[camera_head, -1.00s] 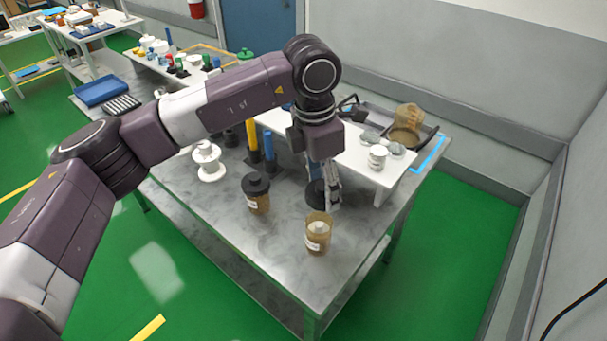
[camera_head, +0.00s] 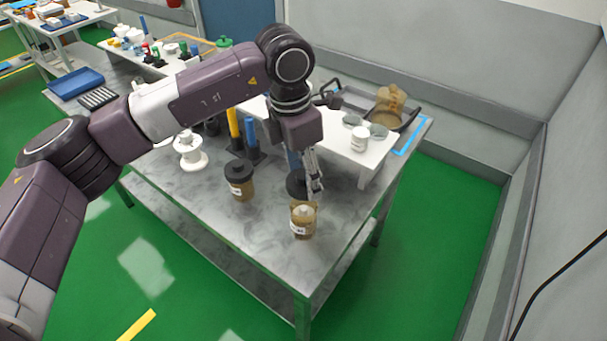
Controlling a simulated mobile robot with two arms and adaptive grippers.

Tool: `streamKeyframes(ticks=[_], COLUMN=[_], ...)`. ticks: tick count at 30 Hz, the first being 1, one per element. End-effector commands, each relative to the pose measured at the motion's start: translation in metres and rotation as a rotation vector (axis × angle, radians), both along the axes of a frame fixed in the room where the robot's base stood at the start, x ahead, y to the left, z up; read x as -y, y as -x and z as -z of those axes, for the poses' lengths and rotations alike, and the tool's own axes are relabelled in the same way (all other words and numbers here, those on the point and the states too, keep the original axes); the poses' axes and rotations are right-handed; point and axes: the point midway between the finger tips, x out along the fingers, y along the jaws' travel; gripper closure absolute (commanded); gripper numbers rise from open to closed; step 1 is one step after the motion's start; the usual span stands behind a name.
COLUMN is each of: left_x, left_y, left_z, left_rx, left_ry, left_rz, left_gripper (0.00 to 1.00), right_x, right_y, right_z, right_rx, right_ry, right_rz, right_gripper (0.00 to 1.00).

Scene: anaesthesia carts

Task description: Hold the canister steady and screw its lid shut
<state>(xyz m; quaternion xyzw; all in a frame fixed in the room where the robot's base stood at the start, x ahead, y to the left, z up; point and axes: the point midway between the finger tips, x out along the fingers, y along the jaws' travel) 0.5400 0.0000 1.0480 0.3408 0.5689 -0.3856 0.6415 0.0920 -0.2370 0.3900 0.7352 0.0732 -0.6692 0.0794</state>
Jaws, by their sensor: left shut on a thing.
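An open brown canister (camera_head: 303,223) with a white label stands upright near the table's front corner. Something pale shows inside its mouth. My left gripper (camera_head: 315,182) reaches down just behind the canister. It is shut on a dark lid (camera_head: 296,184), which shows at the left of the fingers and is partly hidden by them. The lid is apart from the canister's rim. A second brown canister (camera_head: 239,187) with a black lid on it stands upright to the left. My right gripper is not in view.
The metal table (camera_head: 254,240) is bare in front of the canisters. A white spool (camera_head: 189,154) and a blue post (camera_head: 250,134) stand behind. A raised white shelf (camera_head: 372,166) carries a white jar (camera_head: 359,140). A wall runs along the right.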

Motion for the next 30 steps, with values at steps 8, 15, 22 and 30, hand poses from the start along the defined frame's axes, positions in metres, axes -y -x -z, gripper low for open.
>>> streamKeyframes(ticks=[8, 15, 22, 30], left_x=[0.000, 0.000, 0.000, 0.000], left_y=[0.000, 0.000, 0.000, 0.000], left_z=[0.017, 0.029, 0.040, 0.054], left_rx=[0.000, 0.000, 0.000, 0.000], left_ry=[0.000, 0.000, 0.000, 0.000], left_rz=[0.000, 0.000, 0.000, 0.000], left_gripper=[0.65, 0.65, 0.65, 0.65], right_x=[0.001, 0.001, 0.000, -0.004], right_y=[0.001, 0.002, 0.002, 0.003], right_z=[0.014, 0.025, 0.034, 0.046], right_rx=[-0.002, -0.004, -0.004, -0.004], right_ry=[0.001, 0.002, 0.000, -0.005], right_rz=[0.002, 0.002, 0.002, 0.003], right_gripper=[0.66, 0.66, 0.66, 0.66])
